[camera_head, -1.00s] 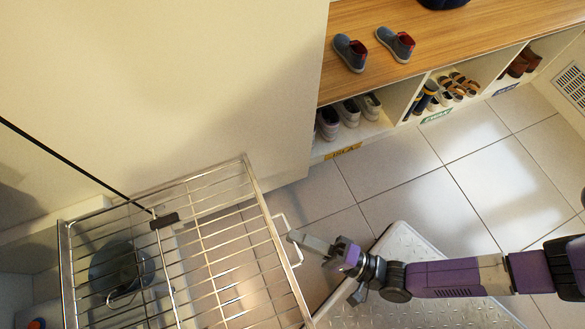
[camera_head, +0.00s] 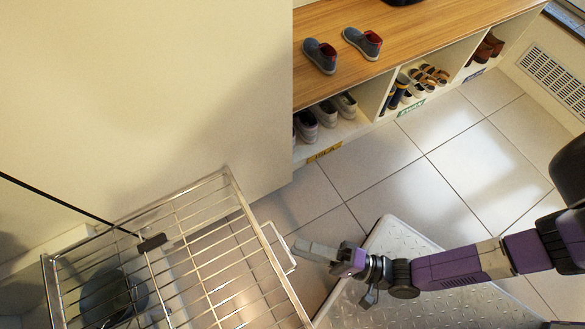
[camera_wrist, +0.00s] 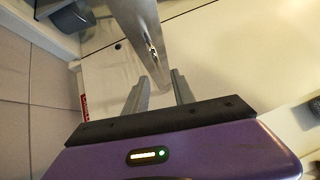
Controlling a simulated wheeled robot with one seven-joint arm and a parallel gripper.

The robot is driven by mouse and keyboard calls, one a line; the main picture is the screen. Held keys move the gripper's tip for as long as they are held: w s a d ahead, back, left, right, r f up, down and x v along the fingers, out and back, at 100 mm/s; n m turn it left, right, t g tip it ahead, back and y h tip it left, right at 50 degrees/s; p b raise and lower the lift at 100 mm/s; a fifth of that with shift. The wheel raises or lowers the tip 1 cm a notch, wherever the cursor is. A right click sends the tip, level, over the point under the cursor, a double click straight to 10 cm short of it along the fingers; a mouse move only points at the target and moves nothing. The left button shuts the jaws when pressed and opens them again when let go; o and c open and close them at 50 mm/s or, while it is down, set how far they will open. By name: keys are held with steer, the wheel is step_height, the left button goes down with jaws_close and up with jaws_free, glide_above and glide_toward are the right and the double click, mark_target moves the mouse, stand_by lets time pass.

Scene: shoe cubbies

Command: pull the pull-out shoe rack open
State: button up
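The pull-out shoe rack (camera_head: 214,256) is a silver wire shelf at the lower left in the head view. It stands out past the pale cabinet side, and its lower edge is cut off. Its bracket-shaped handle (camera_head: 285,248) is on its right edge. My gripper (camera_head: 298,247) is just right of the handle, its fingertips slightly apart from the bar. In the wrist view, my gripper (camera_wrist: 160,88) shows two spread fingers with a gap between them. A shiny metal bar (camera_wrist: 140,25) lies ahead of them; I cannot tell which rack part it is.
A bench with a wooden top (camera_head: 430,30) holds a pair of shoes (camera_head: 342,50), with shoe cubbies below. The pale cabinet panel (camera_head: 150,90) stands behind the rack. Tiled floor (camera_head: 400,180) is clear between rack and bench. A dark round object (camera_head: 110,298) shows beneath the wires.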

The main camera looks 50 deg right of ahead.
steer(key=shift+v, duration=2.15)
steer(key=d+r+n+g+h+p, duration=0.1)
steer(key=r+n+h+p, duration=0.2)
steer(key=r+n+p, duration=0.4)
steer(key=d+r+n+g+h+p, duration=0.2)
steer(key=r+n+p, duration=0.6)
steer(key=r+p, duration=1.3)
step_height(320, 180, up, 20)
steer(key=shift+d+h+p, duration=0.3)
steer(key=shift+d+h, duration=0.05)
steer(key=shift+h, duration=0.85)
